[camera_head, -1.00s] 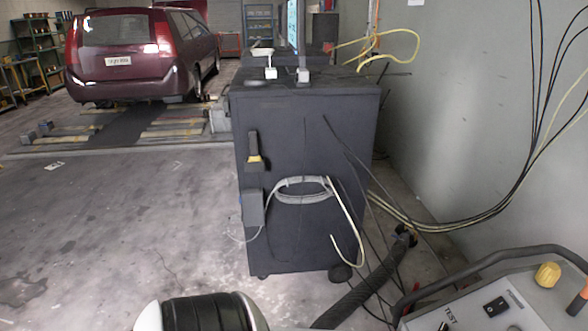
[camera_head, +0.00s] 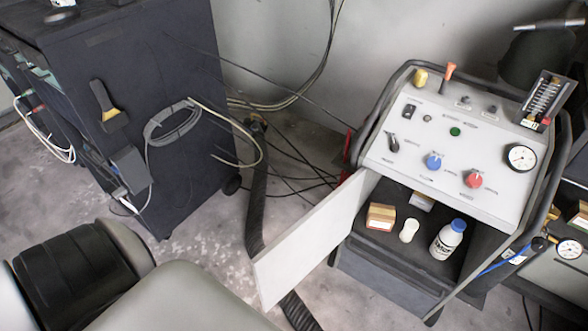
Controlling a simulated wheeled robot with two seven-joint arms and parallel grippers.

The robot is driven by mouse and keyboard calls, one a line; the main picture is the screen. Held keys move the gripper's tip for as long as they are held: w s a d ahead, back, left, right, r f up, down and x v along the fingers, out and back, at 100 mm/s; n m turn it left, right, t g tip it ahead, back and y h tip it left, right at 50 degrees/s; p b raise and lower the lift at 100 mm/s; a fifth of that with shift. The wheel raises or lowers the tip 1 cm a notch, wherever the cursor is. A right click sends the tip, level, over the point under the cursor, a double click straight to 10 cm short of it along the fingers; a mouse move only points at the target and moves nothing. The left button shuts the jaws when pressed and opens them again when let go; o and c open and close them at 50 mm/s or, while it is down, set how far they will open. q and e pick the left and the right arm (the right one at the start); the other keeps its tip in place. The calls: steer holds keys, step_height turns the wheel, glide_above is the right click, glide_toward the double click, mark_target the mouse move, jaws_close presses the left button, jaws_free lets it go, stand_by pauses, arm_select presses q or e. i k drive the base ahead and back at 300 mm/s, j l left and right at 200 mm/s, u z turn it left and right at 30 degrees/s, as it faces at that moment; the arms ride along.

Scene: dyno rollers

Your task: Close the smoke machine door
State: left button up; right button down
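The smoke machine (camera_head: 440,150) stands at the right, with a sloped light-grey control panel of knobs, a gauge and a switch. Its door (camera_head: 312,240), a flat pale panel, stands open and swings out to the left and toward me from the left side of the opening. Inside the compartment (camera_head: 400,255) are a small brown box (camera_head: 381,217), a small white container (camera_head: 409,231) and a white bottle with a blue cap (camera_head: 448,240). Neither gripper shows. A part of my own body, grey and black, fills the bottom left, apart from the door in the picture.
A dark cabinet (camera_head: 150,60) with a coiled grey cable stands at the left. A black corrugated hose (camera_head: 257,195) runs along the floor behind the door and reappears below it. Loose cables lie by the wall. Another unit with gauges (camera_head: 568,250) is at the far right.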

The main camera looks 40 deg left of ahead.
mark_target(279, 267)
steer(key=j+z, duration=0.2)
steer(key=j, duration=0.25)
steer(key=k+j+z, duration=0.15)
steer(key=j, duration=0.25)
steer(key=k+j+z, duration=0.2)
steer(key=j, duration=0.25)
steer(key=j+z, duration=0.15)
steer(key=j, duration=0.25)
steer(key=k, duration=0.05)
